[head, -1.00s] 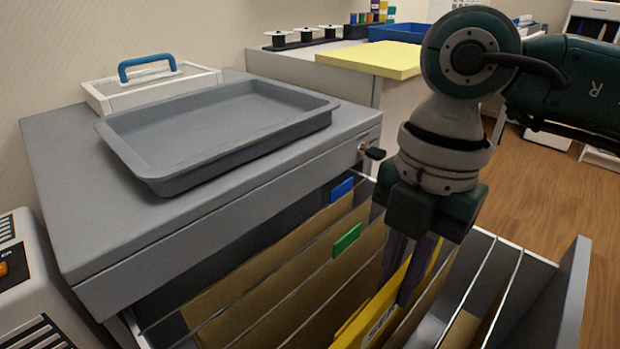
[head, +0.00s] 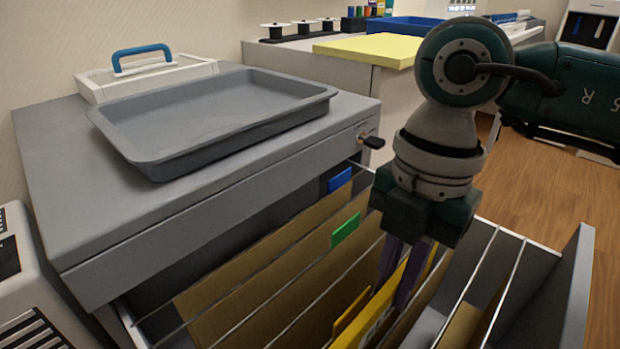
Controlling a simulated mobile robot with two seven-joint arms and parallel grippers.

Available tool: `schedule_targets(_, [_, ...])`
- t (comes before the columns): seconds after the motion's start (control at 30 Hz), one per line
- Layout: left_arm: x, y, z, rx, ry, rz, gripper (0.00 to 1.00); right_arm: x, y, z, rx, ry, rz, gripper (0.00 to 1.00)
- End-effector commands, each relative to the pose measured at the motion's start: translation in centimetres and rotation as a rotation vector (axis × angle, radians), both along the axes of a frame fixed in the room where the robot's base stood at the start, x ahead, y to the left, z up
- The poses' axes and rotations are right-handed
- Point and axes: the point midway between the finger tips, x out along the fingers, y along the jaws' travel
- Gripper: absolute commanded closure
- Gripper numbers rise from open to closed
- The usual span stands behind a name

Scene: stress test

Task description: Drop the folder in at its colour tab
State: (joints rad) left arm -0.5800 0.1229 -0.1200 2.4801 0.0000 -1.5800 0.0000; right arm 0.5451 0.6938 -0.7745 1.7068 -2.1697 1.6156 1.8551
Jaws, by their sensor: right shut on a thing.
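My right gripper (head: 396,282) points down into the open file drawer (head: 576,290). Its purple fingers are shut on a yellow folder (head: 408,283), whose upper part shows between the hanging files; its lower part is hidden. A yellow tab (head: 351,312) stands just left of the folder, close beside it. A green tab (head: 345,230) and a blue tab (head: 339,180) stand on brown hanging files farther back. Whether the folder is inside the yellow-tabbed pocket or beside it, I cannot tell. My left gripper is not in view.
A grey tray (head: 215,118) and a white box with a blue handle (head: 147,70) sit on the cabinet top (head: 60,170). A key (head: 372,141) sticks out of the cabinet's lock. Metal rails cross the drawer. A yellow board (head: 380,48) lies on the counter behind.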

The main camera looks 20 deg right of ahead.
Motion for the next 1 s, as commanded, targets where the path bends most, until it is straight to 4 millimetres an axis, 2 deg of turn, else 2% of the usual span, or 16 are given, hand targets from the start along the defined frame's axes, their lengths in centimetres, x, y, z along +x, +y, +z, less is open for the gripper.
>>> schedule_targets(0.07, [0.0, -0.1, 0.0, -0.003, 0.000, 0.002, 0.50, 0.0, 0.0, 0.0, 0.000, -0.001, 0.000, 0.80])
schedule_targets(0.3, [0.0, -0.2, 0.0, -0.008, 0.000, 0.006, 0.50, 0.0, 0.0, 0.0, 0.000, -0.001, 0.000, 0.53])
schedule_targets(0.6, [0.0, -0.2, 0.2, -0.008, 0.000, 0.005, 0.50, 0.0, 0.0, 0.3, 0.000, -0.001, 0.000, 0.52])
schedule_targets(0.73, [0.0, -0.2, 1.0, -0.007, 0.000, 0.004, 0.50, 0.1, -0.2, 2.1, 0.001, -0.003, 0.000, 0.52])
schedule_targets(1.0, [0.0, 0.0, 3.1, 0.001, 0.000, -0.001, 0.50, 0.4, -0.8, 7.6, 0.001, -0.004, 0.000, 0.52])
